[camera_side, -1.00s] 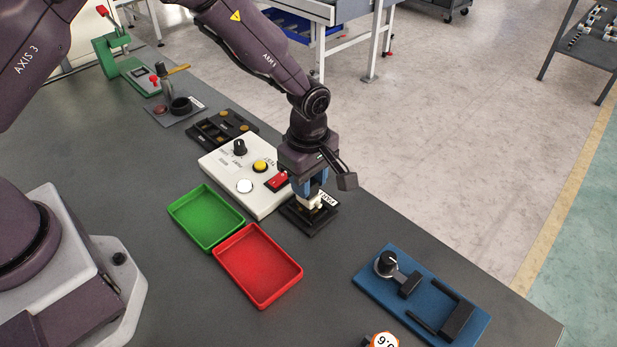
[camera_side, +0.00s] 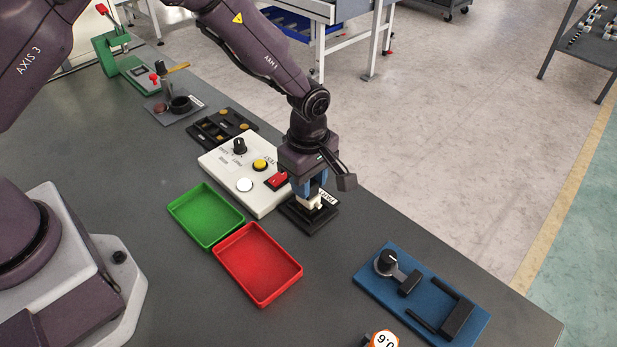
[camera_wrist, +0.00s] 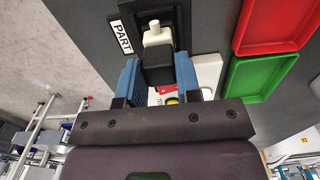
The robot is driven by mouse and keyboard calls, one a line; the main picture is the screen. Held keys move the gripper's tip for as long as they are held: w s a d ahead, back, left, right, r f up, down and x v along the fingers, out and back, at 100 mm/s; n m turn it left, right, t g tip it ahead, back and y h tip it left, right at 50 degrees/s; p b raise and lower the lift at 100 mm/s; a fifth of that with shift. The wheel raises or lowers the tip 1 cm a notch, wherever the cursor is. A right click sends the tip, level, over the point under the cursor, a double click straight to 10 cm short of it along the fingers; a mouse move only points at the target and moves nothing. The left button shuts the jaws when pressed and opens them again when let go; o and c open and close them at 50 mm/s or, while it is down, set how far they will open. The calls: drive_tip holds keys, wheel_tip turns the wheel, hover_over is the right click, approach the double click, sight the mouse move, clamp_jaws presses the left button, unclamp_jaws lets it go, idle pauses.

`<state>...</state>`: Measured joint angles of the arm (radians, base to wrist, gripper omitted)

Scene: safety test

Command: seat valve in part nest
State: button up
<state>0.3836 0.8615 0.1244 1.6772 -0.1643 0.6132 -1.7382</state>
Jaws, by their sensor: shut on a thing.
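The valve (camera_wrist: 154,36) is a small white piece with a stub, with a dark block (camera_wrist: 156,67) at its base between my fingers. My gripper (camera_side: 313,196) points down with its blue fingers shut on the valve. The valve also shows small and white in the side view (camera_side: 314,203). The part nest (camera_side: 309,217) is a black square base with a white "PART" label, directly under my gripper. It also shows in the wrist view (camera_wrist: 183,12). The valve is at the nest; whether it rests fully on the bottom is hidden by the fingers.
A white control panel (camera_side: 222,165) with a knob and buttons stands just left of the nest. Green (camera_side: 205,216) and red (camera_side: 258,264) trays lie in front of it. A blue fixture (camera_side: 421,300) is at lower right. Bare table lies between nest and fixture.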

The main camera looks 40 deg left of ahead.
drive_tip(key=shift+f, duration=0.6)
drive_tip(key=o, duration=1.4)
drive_tip(key=shift+r, duration=3.5)
